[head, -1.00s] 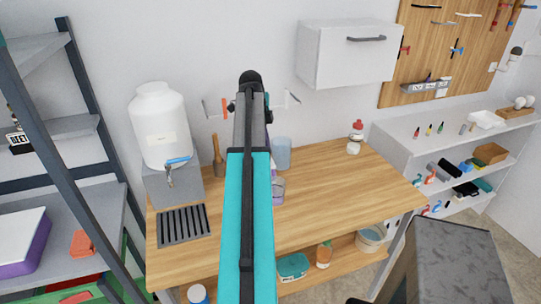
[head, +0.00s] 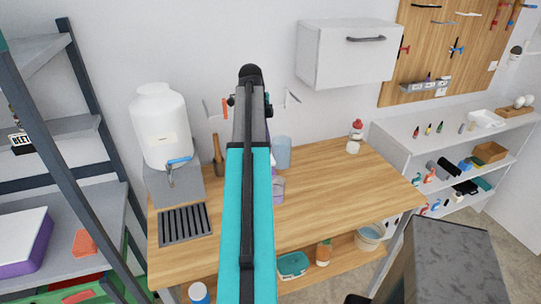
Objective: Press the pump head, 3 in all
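A small white bottle with a red top (head: 357,125) stands upright on the wooden workbench (head: 330,200), near its back right corner. The red top may be the pump head, but it is too small to make out its form. My teal and black arm rises through the middle of the head view, well to the left of the bottle. My gripper does not show, so I cannot see whether it is open or shut. Nothing of mine is seen touching the bottle.
A white tank with a tap (head: 160,128) stands at the bench's left, behind a dark slotted tray (head: 184,224). A clear blue cup (head: 283,152) and a purplish container (head: 278,188) are partly behind my arm. The bench's right half is mostly clear. A wall cabinet (head: 345,55) hangs above.

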